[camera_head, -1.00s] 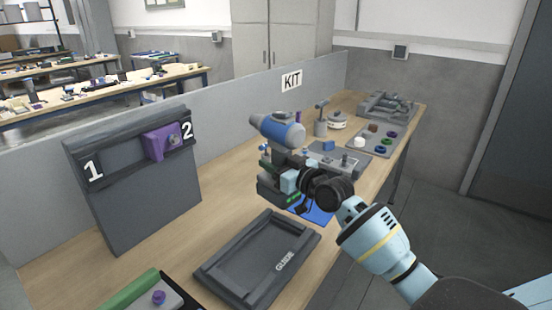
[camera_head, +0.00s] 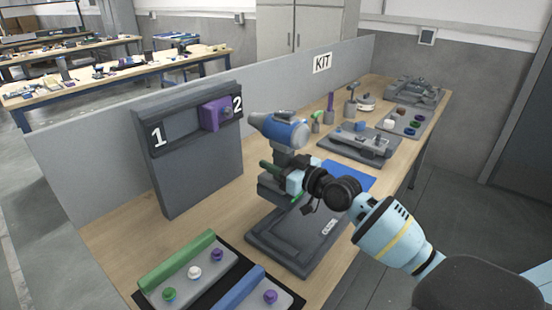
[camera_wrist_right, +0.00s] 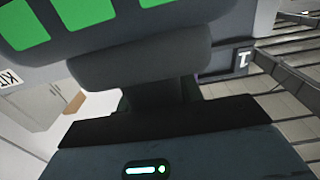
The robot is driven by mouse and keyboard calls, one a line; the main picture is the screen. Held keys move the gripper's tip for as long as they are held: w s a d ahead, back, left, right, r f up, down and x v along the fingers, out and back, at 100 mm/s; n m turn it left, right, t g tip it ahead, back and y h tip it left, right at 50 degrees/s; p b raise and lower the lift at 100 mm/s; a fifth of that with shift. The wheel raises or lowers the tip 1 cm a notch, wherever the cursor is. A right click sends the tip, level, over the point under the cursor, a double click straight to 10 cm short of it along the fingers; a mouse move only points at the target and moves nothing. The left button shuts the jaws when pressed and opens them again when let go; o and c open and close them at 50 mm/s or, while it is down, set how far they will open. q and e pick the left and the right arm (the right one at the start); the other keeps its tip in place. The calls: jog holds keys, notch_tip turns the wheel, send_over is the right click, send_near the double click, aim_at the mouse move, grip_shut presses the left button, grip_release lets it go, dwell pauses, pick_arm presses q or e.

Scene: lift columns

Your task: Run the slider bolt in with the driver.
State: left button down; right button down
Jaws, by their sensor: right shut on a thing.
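The driver (camera_head: 279,131), with a blue and grey body, is held up above the bench, its nose pointing left toward the panel. My right gripper (camera_head: 292,181) is shut on its grip, below the body. The driver also fills much of the right wrist view, close up, with green patches (camera_wrist_right: 93,12). A purple slider (camera_head: 211,115) sits on the upright grey panel (camera_head: 195,165), beside the mark 2. A grey bolt head (camera_head: 227,112) shows on the slider's face. The driver's nose is apart from it. My left gripper is not in view.
A dark glide tray (camera_head: 268,238) lies below the driver. A blue mat (camera_head: 349,177) is behind it. Green and blue bars and several knobs (camera_head: 194,272) are at the front. A grey kit tray (camera_head: 345,145) stands further back.

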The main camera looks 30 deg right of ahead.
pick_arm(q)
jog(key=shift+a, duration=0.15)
pick_arm(e)
jog(key=shift+a+r, duration=0.15)
jog(key=shift+a, duration=0.15)
jog(key=shift+w, duration=0.2)
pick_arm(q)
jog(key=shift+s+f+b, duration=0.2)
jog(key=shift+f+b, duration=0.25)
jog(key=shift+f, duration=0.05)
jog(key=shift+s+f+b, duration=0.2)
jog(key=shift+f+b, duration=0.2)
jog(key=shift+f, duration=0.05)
pick_arm(e)
jog(key=x, duration=0.6)
jog(key=shift+w, duration=0.15)
jog(key=shift+a, duration=0.1)
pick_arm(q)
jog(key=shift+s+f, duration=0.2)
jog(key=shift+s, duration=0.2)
pick_arm(e)
jog(key=shift+w, duration=0.15)
